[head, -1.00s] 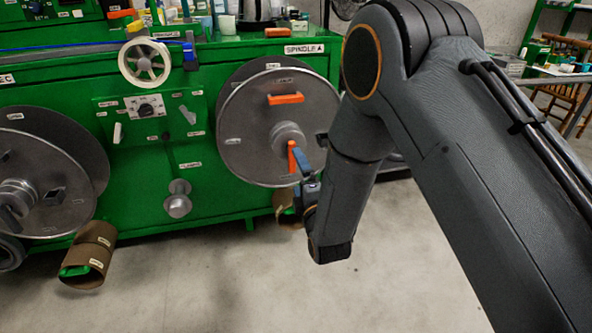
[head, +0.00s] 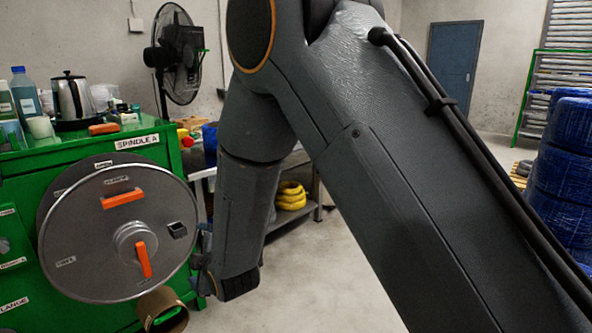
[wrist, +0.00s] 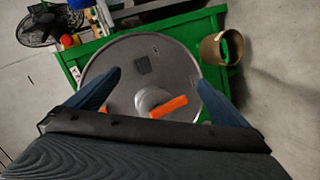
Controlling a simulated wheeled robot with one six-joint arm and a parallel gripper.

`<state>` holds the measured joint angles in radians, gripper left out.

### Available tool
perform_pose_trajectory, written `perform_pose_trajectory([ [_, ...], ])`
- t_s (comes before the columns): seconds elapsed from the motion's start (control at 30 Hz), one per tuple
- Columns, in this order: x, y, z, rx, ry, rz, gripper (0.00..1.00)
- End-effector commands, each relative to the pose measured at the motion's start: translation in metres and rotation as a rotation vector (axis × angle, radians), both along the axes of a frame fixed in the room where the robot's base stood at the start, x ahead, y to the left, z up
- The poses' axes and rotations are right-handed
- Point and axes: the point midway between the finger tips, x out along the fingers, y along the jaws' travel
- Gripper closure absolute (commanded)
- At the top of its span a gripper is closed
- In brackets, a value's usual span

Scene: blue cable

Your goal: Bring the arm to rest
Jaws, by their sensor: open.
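My arm hangs bent in the head view, its upper link crossing the right half and its forearm pointing down. My gripper (wrist: 160,76) is open in the wrist view, with a blue finger on each side and nothing between them in its hold. It faces the metal disc (wrist: 120,60) of the spindle, with an orange handle (wrist: 168,107) near the hub. In the head view the gripper is mostly hidden by the wrist, just right of the disc (head: 85,240). I cannot tell the exact gap.
The green machine (head: 75,160) stands at left, holding a kettle (head: 72,98) and bottles. A brown tube (head: 163,312) is low beside the disc. A fan (head: 178,55) and a shelf with yellow coils (head: 290,196) stand behind. Blue wrapped stacks (head: 565,170) are at right. Floor is clear at centre.

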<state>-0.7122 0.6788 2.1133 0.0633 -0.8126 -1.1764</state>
Motion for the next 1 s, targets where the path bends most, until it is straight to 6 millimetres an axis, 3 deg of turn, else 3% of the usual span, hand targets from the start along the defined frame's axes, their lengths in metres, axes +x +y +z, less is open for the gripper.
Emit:
perform_pose_trajectory([
  [0.13, -0.002, -0.061, 0.022, 0.035, 0.233, -0.152, 0.00],
  [0.27, -0.020, -0.117, 0.035, 0.066, 0.439, -0.304, 0.00],
  [0.47, -0.072, -0.203, 0.054, 0.116, 0.734, -0.574, 0.00],
  [0.6, -0.123, -0.258, 0.067, 0.152, 0.922, -0.783, 0.00],
  [0.8, -0.189, -0.310, 0.080, 0.181, 1.106, -1.023, 0.00],
  [1.0, -0.236, -0.340, 0.089, 0.196, 1.214, -1.188, 0.00],
])
